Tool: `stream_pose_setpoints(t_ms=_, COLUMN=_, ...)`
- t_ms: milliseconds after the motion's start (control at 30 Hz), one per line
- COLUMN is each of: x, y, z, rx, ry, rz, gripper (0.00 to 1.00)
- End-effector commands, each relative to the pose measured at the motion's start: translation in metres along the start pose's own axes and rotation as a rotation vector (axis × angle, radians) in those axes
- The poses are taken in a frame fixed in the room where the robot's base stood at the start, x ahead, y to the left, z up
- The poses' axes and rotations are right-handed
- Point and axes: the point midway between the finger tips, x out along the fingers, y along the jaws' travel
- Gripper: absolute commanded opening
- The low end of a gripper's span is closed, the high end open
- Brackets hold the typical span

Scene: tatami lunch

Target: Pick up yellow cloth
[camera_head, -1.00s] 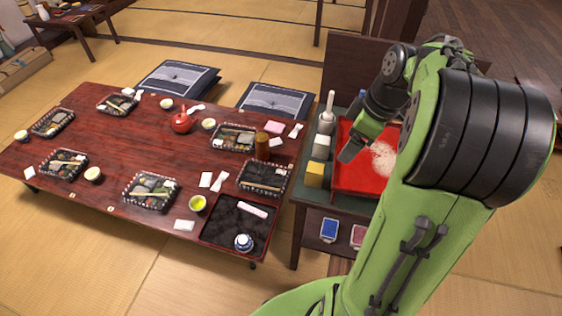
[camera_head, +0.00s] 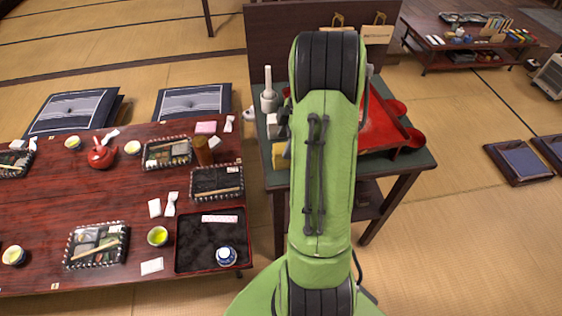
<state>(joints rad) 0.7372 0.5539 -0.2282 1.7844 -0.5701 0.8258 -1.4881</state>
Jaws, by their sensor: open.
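The yellow cloth (camera_head: 279,158) is a small folded block at the near left corner of the green-topped side table (camera_head: 405,172). Its right side is hidden behind my green arm. My gripper (camera_head: 287,149) is almost wholly hidden behind my arm. Only a grey sliver, which looks like a fingertip, shows beside the upper right of the cloth. I cannot tell whether it touches the cloth. No cloth is seen lifted.
White folded cloths (camera_head: 272,129) and a white mortar with a pestle (camera_head: 268,98) stand behind the yellow cloth. A red tray (camera_head: 385,125) lies right of my arm. The low dining table (camera_head: 60,205), with lunch boxes and a black tray (camera_head: 196,258), is at left.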

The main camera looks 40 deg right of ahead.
Motion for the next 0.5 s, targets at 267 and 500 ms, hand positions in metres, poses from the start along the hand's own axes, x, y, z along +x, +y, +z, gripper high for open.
stream_pose_setpoints(t_ms=267, x=0.036, y=-0.001, z=-0.002, rx=0.0, ry=0.0, rz=-0.002, gripper=0.74)
stream_pose_setpoints(t_ms=500, x=0.061, y=-0.001, z=-0.002, rx=0.002, ry=-0.001, rz=0.002, gripper=0.74)
